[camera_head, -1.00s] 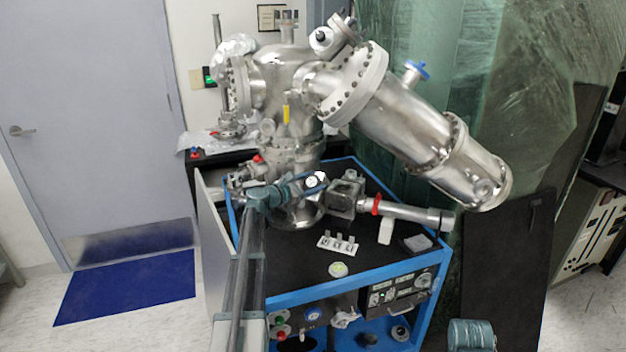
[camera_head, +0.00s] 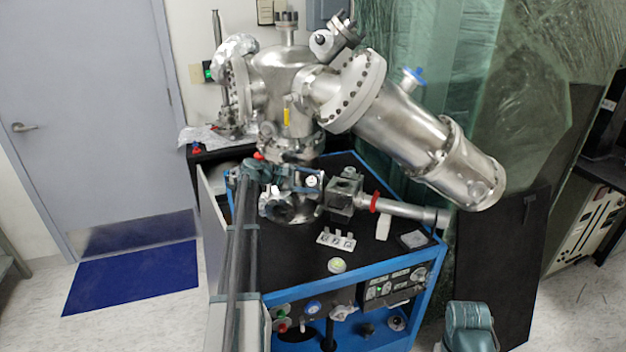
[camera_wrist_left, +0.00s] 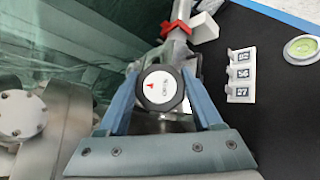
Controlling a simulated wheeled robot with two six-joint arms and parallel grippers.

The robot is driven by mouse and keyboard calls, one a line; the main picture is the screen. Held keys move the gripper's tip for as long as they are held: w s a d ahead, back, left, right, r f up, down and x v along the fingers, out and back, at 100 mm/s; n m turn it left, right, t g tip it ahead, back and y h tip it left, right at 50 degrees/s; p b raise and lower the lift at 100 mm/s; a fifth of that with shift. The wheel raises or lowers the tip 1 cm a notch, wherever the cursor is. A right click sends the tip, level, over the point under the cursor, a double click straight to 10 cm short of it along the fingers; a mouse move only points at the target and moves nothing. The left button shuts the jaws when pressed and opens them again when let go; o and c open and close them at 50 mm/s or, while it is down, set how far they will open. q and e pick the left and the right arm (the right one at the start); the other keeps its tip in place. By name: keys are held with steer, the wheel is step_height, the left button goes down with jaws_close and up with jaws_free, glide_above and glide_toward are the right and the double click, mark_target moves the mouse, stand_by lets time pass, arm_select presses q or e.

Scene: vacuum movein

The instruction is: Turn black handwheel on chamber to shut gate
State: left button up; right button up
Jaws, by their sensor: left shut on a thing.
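The black handwheel (camera_wrist_left: 162,87) has a white face with a small red mark and lettering. In the left wrist view it sits between the two blue fingers of my left gripper (camera_wrist_left: 165,93), which is shut on its rim. In the head view the handwheel (camera_head: 312,181) shows small on the chamber's lower front, with my left gripper (camera_head: 308,183) at it. The steel chamber (camera_head: 283,75) stands on the cart. The gate itself is hidden inside the metal body. My right gripper is out of view; only a teal part of my right arm shows at bottom right.
The blue-framed cart (camera_head: 405,255) has a black top. A white block with several tabs (camera_head: 336,240), a round green-topped disc (camera_head: 337,265) and a tube with a red clamp (camera_head: 374,203) are near the handwheel. A large steel cylinder (camera_head: 415,130) overhangs on the right.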

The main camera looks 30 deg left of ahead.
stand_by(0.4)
arm_select(q)
steer(key=o, duration=1.4)
steer(key=shift+c, duration=0.2)
steer(key=p+v, duration=0.5)
steer(key=v, duration=0.8)
steer(key=shift+s+a+r, duration=0.15)
steer(key=shift+a+r, duration=0.1)
steer(key=shift+a, duration=0.05)
